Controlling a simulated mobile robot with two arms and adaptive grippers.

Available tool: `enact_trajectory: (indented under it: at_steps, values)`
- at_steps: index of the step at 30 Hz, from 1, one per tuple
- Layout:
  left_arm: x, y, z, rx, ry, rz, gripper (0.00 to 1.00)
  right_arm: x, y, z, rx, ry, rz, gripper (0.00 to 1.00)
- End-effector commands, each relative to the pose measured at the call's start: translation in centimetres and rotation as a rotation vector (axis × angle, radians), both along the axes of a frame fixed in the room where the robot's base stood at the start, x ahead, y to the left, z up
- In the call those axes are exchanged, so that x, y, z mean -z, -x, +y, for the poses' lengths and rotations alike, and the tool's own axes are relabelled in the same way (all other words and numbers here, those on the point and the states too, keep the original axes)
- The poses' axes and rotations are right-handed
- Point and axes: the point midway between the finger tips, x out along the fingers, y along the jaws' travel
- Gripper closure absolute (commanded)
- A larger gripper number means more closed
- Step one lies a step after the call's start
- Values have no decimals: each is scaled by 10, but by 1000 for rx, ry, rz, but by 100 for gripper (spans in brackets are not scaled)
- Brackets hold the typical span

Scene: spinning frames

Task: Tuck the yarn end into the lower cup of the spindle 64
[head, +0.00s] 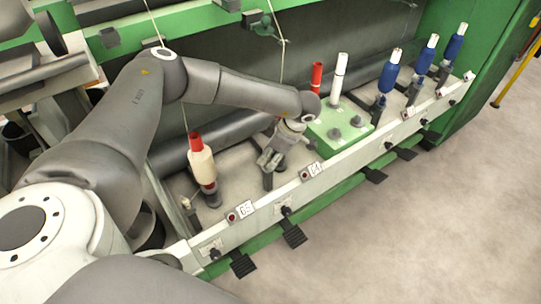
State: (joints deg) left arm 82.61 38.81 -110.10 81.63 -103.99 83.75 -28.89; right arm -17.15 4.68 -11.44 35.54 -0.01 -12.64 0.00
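My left gripper (270,160) points down at the position beside the 64 label (315,169). A dark spindle base (268,181) shows just below the gripper; I take it as spindle 64. The gripper and wrist hide the rest of that spindle, and its lower cup cannot be made out. A thin pale yarn (282,62) hangs from above and disappears behind my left forearm. Its end is not visible. Whether the fingers are open, or hold the yarn, is too small to tell. My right gripper is not in view.
A cream bobbin with a red top (202,166) stands left, by the 65 label (245,210). A green box (340,128) with a red tube (316,77) and a white tube (340,76) stands right of the gripper. Blue bobbins (389,75) stand farther right. The floor in front is clear.

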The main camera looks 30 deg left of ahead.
Motion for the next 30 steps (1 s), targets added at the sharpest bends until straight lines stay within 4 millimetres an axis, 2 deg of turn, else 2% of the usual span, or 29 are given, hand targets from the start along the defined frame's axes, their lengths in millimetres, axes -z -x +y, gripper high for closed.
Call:
enact_trajectory:
  at_steps: [10,14,17,24,30]
  values:
    - [-1,0,0,0,0,0,61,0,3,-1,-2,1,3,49]
    - [-9,-2,-4,1,2,-3,61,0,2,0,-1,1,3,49]
    - [-24,-3,-10,1,2,-3,61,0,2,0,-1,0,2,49]
    - [-72,-8,-28,1,1,-3,61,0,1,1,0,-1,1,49]
    - [-101,-10,-40,1,0,-1,61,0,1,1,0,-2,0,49]
